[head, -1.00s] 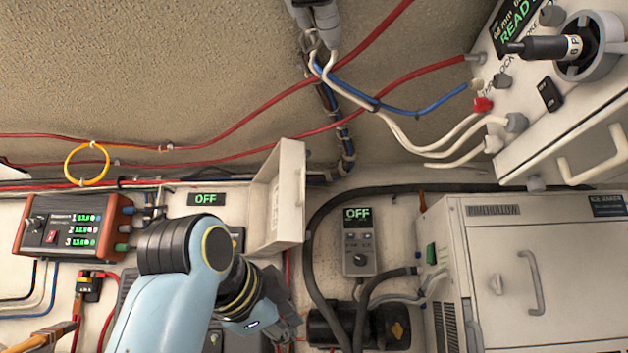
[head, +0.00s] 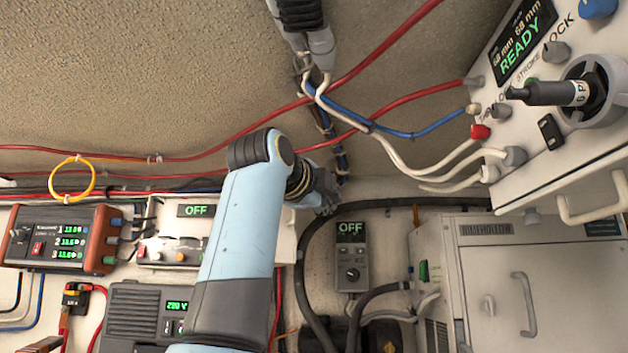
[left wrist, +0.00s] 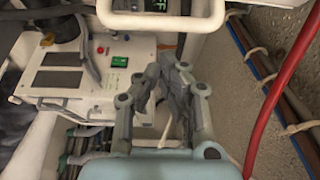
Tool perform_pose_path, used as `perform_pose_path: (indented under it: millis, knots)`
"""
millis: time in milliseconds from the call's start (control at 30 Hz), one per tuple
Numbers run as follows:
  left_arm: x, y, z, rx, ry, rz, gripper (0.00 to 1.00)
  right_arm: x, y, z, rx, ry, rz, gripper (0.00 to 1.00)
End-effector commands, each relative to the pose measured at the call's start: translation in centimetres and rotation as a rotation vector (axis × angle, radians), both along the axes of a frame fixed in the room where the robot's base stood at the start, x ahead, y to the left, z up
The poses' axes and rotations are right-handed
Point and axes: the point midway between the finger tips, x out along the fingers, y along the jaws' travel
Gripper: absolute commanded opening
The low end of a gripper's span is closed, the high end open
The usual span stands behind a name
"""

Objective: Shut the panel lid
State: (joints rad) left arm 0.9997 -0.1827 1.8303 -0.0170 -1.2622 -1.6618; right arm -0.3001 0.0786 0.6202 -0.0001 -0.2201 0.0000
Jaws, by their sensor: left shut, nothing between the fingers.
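The panel (head: 150,232) under an OFF display stands left of my left arm, with its small controls uncovered. The panel lid (head: 287,235) is mostly hidden behind that arm; a white strip shows just right of the arm, and its exact angle cannot be made out. My left gripper (head: 326,198) reaches past the lid's upper right side, shut and empty. Its fingers also show in the left wrist view (left wrist: 168,90). Whether it touches the lid cannot be seen. My right gripper is not in view.
A grey OFF control box (head: 351,255) hangs right of the lid, with a thick black hose (head: 312,262) between. Red cables (head: 400,97) run above my arm. A white READY unit (head: 560,130) and a white cabinet (head: 540,275) fill the right.

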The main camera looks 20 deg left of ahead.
Motion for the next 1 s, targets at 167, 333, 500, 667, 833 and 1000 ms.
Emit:
perform_pose_path:
  millis: [167, 333, 500, 667, 833, 1000]
  knots:
    - [-1.2, 2.4, 0.2, 0.002, 0.0, 0.004, 0.0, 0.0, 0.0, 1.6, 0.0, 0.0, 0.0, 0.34]
    - [-1.9, 3.3, 0.0, 0.0, 0.0, 0.001, 0.0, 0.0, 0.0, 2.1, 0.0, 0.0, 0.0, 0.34]
    - [-2.0, 3.4, -0.1, -0.001, 0.0, 0.0, 0.0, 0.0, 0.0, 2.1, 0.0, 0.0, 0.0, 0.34]
    - [-2.0, 3.4, -0.1, -0.001, 0.0, 0.0, 0.0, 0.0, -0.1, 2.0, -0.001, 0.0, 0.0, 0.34]
    - [-2.2, 3.7, -0.1, 0.001, 0.0, -0.004, 0.0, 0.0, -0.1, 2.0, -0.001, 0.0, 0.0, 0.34]
    - [-3.2, 4.6, -0.1, 0.003, -0.001, -0.038, 0.0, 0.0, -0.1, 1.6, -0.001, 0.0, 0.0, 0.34]
